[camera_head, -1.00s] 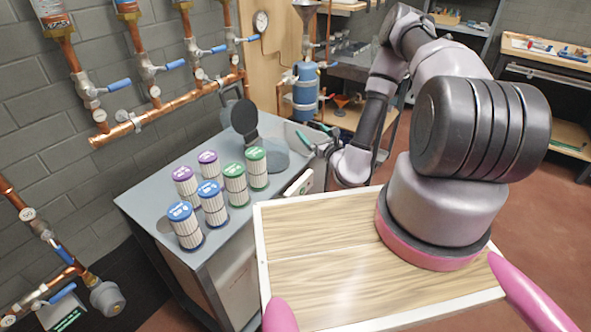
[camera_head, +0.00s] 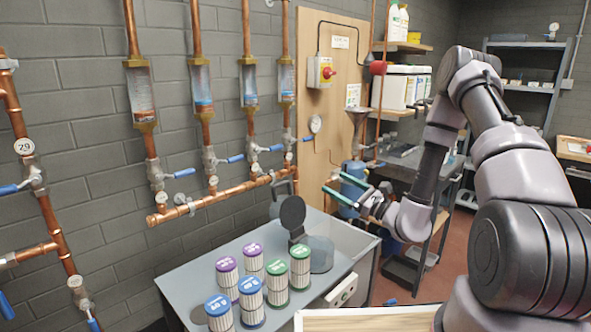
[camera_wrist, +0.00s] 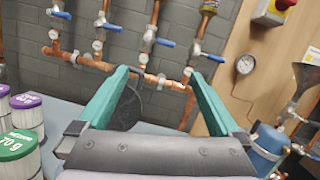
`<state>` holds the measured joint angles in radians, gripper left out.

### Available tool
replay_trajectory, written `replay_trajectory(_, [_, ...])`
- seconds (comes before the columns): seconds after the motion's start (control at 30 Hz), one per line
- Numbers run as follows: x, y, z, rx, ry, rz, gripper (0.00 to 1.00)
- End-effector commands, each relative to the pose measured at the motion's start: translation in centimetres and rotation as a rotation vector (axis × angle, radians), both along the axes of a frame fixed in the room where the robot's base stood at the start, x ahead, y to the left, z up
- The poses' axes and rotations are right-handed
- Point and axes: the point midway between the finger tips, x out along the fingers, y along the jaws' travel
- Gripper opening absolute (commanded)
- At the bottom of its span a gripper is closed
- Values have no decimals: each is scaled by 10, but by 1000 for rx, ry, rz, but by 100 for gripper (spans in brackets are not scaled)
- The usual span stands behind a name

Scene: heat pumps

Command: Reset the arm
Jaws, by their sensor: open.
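My gripper (camera_head: 347,191) is in the middle right of the head view, raised beside the far right end of the grey bench. Its two green fingers are apart with nothing between them. In the wrist view the open fingers (camera_wrist: 158,95) point toward the copper pipes and the wall. My arm (camera_head: 432,165) is bent, with its elbow high on the right and its forearm coming down to the gripper.
Several filter cartridges with purple, green (camera_head: 300,268) and blue (camera_head: 219,312) tops stand on the grey bench (camera_head: 190,272). A round black lid (camera_head: 292,212) stands up behind them. Copper pipes (camera_head: 225,204) with blue valves line the wall. A blue tank (camera_head: 353,185) is behind the gripper.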

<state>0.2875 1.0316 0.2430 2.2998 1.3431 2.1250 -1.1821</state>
Motion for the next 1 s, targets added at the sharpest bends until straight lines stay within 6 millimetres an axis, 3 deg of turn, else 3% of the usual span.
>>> replay_trajectory(0.03, [-8, 10, 25, -29, -46, 79, 100])
replay_trajectory(0.2, [-49, 39, 86, -156, -160, 346, 100])
replay_trajectory(0.47, [-126, 56, 140, -454, -301, 680, 100])
replay_trajectory(0.7, [-186, 40, 164, -819, -406, 875, 100])
replay_trajectory(1.0, [-230, -11, 187, -1346, -525, 918, 100])
